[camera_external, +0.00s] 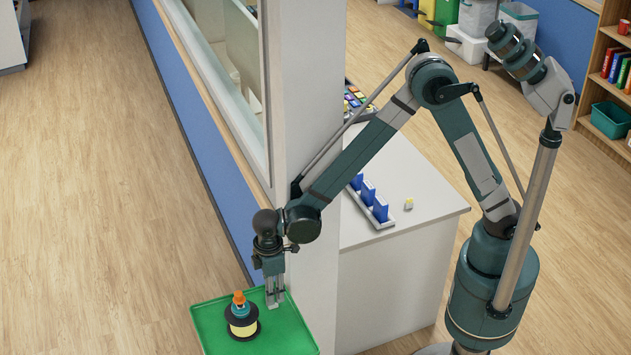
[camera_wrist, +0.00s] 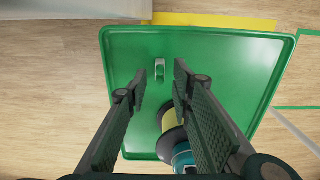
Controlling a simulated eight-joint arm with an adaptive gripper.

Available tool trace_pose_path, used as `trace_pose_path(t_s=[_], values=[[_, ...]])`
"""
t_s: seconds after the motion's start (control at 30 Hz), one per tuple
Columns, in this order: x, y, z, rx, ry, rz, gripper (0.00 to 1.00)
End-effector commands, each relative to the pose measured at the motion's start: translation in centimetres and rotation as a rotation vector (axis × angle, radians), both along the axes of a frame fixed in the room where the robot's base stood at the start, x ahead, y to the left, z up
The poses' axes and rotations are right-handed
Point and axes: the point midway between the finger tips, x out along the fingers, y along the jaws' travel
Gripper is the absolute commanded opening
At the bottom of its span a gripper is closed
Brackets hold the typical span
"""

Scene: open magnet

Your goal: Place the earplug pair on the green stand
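The green stand appears as a flat, rimmed green tray (camera_external: 215,332), low at the bottom of the external view. It also fills the middle of the wrist view (camera_wrist: 215,60). A small pale U-shaped piece (camera_wrist: 159,69) lies on the tray and may be the earplug pair; I cannot tell for sure. My gripper (camera_external: 274,303) points down over the tray's right part. In the wrist view, my gripper's fingers (camera_wrist: 152,88) are spread apart, with the pale piece seen beyond the gap and nothing held between them.
A dark-flanged spool with a yellow core, teal part and orange top (camera_external: 241,312) stands on the tray, left of my gripper. A white pillar (camera_external: 310,90) rises close behind. A white counter (camera_external: 440,205) carries blue blocks in a rack (camera_external: 369,193) and a small pale-yellow item (camera_external: 408,203).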

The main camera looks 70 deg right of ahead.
Motion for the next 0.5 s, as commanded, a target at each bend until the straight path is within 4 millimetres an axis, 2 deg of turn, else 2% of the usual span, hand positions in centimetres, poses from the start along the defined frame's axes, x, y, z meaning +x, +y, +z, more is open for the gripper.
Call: trace_pose_path(t_s=[0.2,0.5], values=[[0.0,0.0,3.5,0.0,0.0,0.0,0.24],[0.0,0.0,7.0,0.0,0.0,0.0,0.24]])
